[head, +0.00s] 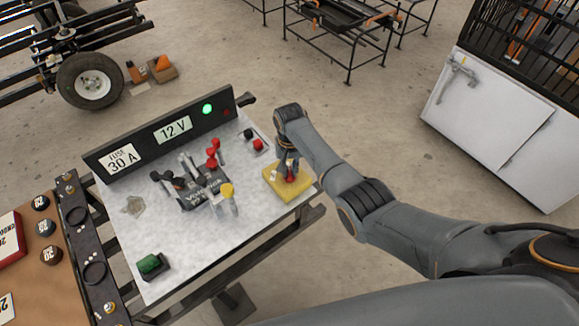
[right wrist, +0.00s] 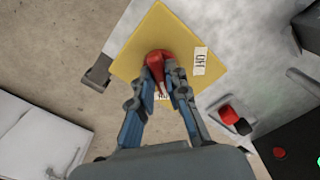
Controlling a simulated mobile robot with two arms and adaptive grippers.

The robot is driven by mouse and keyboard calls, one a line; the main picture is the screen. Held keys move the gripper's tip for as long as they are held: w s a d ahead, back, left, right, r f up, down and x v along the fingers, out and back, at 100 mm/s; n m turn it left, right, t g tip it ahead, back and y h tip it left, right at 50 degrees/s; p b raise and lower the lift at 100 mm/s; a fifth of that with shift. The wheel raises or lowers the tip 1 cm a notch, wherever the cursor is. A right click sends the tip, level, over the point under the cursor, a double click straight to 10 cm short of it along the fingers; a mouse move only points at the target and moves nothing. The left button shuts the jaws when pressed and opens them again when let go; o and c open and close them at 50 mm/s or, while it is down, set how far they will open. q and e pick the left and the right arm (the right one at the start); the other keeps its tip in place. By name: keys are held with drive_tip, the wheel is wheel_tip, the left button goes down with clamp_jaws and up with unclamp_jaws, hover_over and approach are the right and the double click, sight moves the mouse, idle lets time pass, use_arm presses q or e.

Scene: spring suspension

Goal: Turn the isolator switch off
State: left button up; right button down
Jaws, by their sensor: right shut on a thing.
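The isolator switch is a yellow square plate (head: 272,183) with a red knob (head: 291,178), at the right end of the white panel top. In the right wrist view the yellow plate (right wrist: 185,25) fills the upper middle, and the red knob (right wrist: 158,60) stands on it. A white label (right wrist: 200,61) lies right of the knob; another is partly hidden between the fingers. My right gripper (head: 288,160) is over the plate. In the right wrist view its fingertips (right wrist: 161,72) are shut on the red knob from both sides. My left gripper is not in view.
A black upright board (head: 160,128) has a lit green lamp (head: 207,109) and a dark red lamp (head: 226,112). Red and black terminals (head: 258,145) sit behind the switch. Levers (head: 190,180), red and yellow parts occupy the middle; a green rocker (head: 150,264) is at the front.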

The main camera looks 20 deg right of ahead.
drive_tip(key=n+p, duration=0.1)
drive_tip(key=n, duration=0.2)
drive_tip(key=shift+r+n, duration=0.1)
drive_tip(key=shift+n, duration=0.3)
drive_tip(key=n+p, duration=0.1)
drive_tip(key=n, duration=0.2)
drive_tip(key=shift+n, duration=0.3)
drive_tip(key=n, duration=0.3)
drive_tip(key=shift+n, duration=0.3)
drive_tip(key=shift+n+p, duration=0.3)
drive_tip(key=shift+n, duration=1.9)
drive_tip(key=c, duration=1.3)
unclamp_jaws()
